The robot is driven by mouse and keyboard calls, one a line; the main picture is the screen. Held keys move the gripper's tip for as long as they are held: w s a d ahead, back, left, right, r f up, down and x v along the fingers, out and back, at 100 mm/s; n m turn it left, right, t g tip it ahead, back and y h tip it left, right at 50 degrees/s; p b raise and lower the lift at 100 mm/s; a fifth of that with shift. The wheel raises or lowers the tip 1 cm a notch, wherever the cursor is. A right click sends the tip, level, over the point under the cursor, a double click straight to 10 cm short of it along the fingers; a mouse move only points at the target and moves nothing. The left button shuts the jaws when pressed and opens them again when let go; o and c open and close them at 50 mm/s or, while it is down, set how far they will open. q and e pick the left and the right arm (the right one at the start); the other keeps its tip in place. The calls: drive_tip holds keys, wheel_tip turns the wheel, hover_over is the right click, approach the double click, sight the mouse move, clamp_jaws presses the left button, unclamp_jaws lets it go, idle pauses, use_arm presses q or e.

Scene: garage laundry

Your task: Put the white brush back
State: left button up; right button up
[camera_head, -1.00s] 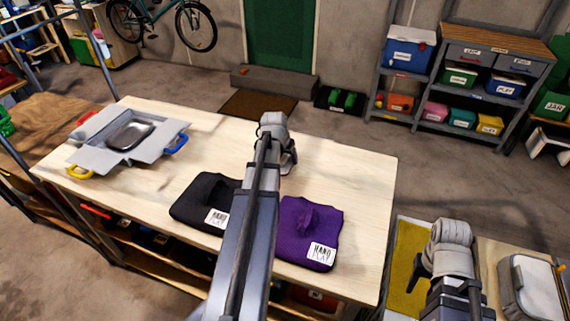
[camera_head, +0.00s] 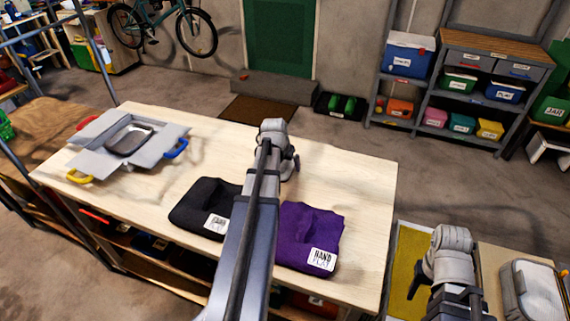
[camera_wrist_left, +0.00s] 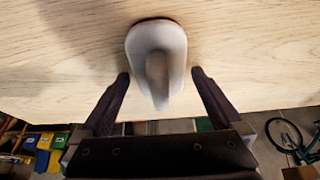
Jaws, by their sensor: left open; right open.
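A pale grey-white brush with a raised handle (camera_wrist_left: 158,45) stands on the wooden table in the left wrist view. It is between the two dark fingers of my left gripper (camera_wrist_left: 159,76), which is open, with a gap on each side. In the head view my left gripper (camera_head: 290,163) is over the middle of the table (camera_head: 350,190), and I cannot make out the brush there. My right gripper (camera_head: 416,272) is open at the lower right, off the table; its fingers are partly hidden by the arm.
A black folded cloth (camera_head: 200,205) and a purple folded cloth (camera_head: 318,228), both labelled, lie near the front edge. The table's right side is clear.

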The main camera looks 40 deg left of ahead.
use_arm(q)
drive_tip(key=p+v, duration=1.1)
drive_tip(key=v, duration=0.1)
drive_tip(key=shift+r, duration=0.2)
drive_tip(key=shift+w+d, duration=0.1)
drive_tip(key=d+m+g, duration=0.1)
drive_tip(key=d, duration=0.7)
drive_tip(key=d+f+m+h, duration=0.1)
drive_tip(key=d, duration=0.7)
drive_tip(key=d+m+g, duration=0.1)
drive_tip(key=d+m, duration=0.1)
drive_tip(key=d, duration=0.6)
drive_tip(key=shift+s+f+g, duration=0.25)
drive_tip(key=shift+s+g, duration=0.05)
drive_tip(key=shift+s, duration=0.05)
drive_tip(key=s+d+m+g, duration=0.1)
drive_tip(key=s+d, duration=0.4)
drive_tip(key=d, duration=0.3)
drive_tip(key=s+d+m+g, duration=0.1)
drive_tip(key=s+d, duration=0.3)
drive_tip(key=d, duration=0.4)
drive_tip(key=shift+s+d+m+y, duration=0.35)
drive_tip(key=shift+d+m+y, duration=0.05)
drive_tip(key=shift+m, duration=0.3)
